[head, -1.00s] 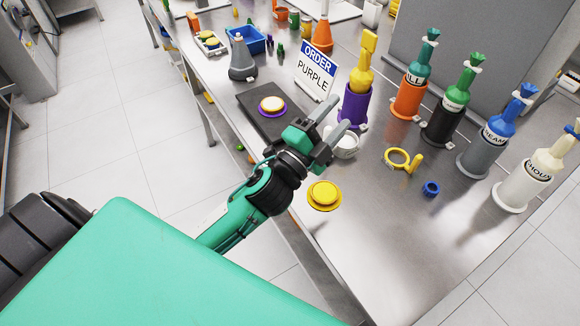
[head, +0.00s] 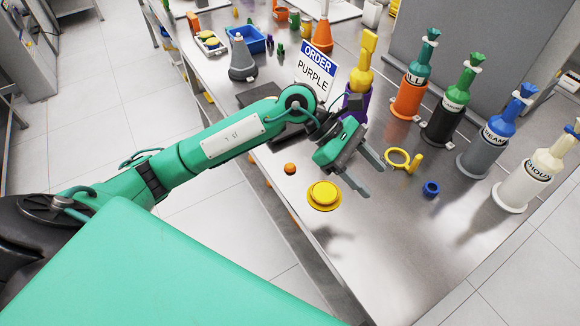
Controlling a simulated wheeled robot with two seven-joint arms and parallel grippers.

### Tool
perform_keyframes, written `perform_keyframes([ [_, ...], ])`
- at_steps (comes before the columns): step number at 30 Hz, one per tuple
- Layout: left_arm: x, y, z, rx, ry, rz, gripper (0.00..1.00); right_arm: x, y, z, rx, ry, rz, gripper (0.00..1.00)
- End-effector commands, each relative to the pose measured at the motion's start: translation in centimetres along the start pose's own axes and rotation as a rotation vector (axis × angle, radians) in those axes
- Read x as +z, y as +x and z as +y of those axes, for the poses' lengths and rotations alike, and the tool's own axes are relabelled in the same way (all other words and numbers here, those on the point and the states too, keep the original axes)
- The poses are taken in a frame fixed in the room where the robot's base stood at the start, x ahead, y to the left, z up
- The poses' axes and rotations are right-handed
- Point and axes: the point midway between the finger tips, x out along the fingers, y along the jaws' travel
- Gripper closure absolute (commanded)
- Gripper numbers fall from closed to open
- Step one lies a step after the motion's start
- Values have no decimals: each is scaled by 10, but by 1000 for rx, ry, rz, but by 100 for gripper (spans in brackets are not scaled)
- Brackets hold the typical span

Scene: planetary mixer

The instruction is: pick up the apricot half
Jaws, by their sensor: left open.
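A small round orange piece, which looks like the apricot half (head: 290,168), lies on the steel table near its left edge. My left gripper (head: 374,180) is open and empty. Its fingers point to the lower right, above the table and to the right of the orange piece, apart from it. My left forearm passes just above the orange piece in the picture. My right gripper is not in view.
A yellow button (head: 324,194) is just below the gripper in the picture. A yellow ring with a handle (head: 398,158) and a blue ring (head: 430,188) lie to the right. Several labelled bottles (head: 447,115) line the right side. An order sign (head: 316,72) stands behind. The table's near end is clear.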

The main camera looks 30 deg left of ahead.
Motion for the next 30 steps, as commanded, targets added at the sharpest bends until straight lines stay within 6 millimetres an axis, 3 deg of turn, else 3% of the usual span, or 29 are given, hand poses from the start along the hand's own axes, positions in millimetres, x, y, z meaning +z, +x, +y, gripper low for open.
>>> perform_keyframes([
  [3,-38,-25,13,-21,88,261,45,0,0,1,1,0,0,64],
  [9,-92,-89,32,-68,154,672,45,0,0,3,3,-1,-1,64],
  [12,-108,-121,38,-88,154,826,45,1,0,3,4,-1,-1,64],
  [16,-118,-148,41,-110,144,947,45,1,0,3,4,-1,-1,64],
  [21,-128,-156,41,-121,134,995,45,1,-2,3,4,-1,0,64],
  [30,-172,-126,37,-123,133,991,45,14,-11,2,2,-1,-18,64],
])
